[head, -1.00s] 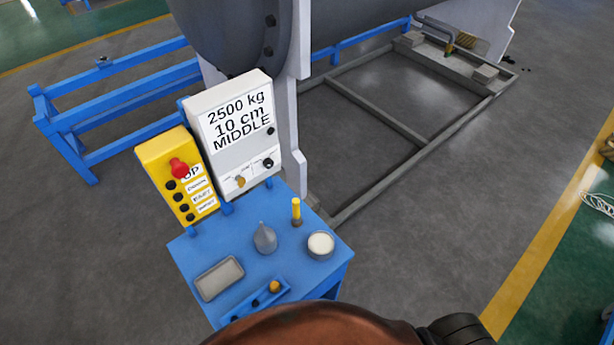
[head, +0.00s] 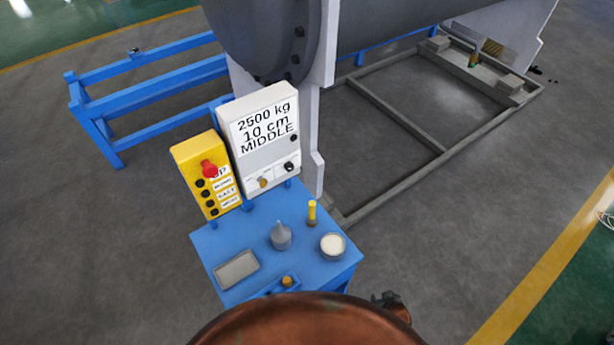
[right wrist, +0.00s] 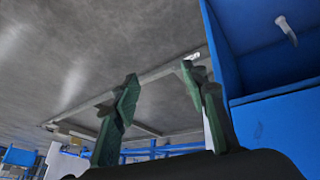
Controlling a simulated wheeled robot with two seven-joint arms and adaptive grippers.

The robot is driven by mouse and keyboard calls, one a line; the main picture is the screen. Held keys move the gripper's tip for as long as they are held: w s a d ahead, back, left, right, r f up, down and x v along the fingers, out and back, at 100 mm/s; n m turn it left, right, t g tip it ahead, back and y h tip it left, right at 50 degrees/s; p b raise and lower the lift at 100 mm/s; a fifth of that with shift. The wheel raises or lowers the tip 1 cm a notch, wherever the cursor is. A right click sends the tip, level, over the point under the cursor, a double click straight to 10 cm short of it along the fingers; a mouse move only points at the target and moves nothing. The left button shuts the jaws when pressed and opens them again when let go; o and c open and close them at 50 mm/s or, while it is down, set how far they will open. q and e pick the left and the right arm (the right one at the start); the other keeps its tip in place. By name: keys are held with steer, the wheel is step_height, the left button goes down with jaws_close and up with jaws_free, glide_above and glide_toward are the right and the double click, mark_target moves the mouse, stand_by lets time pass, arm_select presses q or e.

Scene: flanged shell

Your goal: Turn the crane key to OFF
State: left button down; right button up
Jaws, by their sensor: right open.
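A white control box (head: 258,108) stands at the back of a small blue table, its panel reading "2500 kg 10 cm MIDDLE". On its lower strip are a small brass-coloured key switch (head: 262,183) and a black knob (head: 289,167). The strip's small labels are too blurred to read, so the key's setting cannot be told. My right gripper (right wrist: 160,80) shows in the right wrist view with its two green fingers apart and nothing between them. It is beside blue panelling, away from the key, which is not seen in that view. My left gripper is not in view.
A yellow button box (head: 193,153) with a red button (head: 209,168) stands left of the white box. The blue table (head: 240,225) bears a grey tray (head: 236,269), a cone (head: 281,237), a yellow-topped peg (head: 312,212) and a round dish (head: 332,245). A large grey shell rises behind.

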mark_target(265, 186)
steer(key=w+a+r+t+p, duration=0.1)
steer(key=w+r, duration=0.2)
steer(key=r, duration=0.5)
steer(key=w+r+t+p, duration=0.1)
steer(key=w+r, duration=0.2)
steer(key=r, duration=0.4)
steer(key=w+a+r+n+t, duration=0.2)
steer(key=w+a+r+t, duration=0.2)
steer(key=w+a+r, duration=0.55)
steer(key=w+a+r+n+t+y+p, duration=0.1)
steer(key=a+r+n+y, duration=0.4)
steer(key=a, duration=0.5)
steer(key=w+a+r+n+t+y, duration=0.1)
steer(key=a+r+n+y, duration=0.1)
steer(key=a+r, duration=0.6)
steer(key=w+a+r+n+t+y+p, duration=0.1)
steer(key=a+r+n+y, duration=0.4)
steer(key=a, duration=0.6)
steer(key=shift+m+h, duration=0.4)
steer(key=shift+h, duration=0.1)
steer(key=x, duration=0.5)
steer(key=shift+w+a+r, duration=0.2)
steer(key=shift+w+r, duration=0.1)
steer(key=shift+w, duration=0.05)
steer(key=shift+w+a, duration=0.3)
steer(key=shift+w, duration=0.25)
steer(key=shift+c, duration=0.6)
jaws_close()
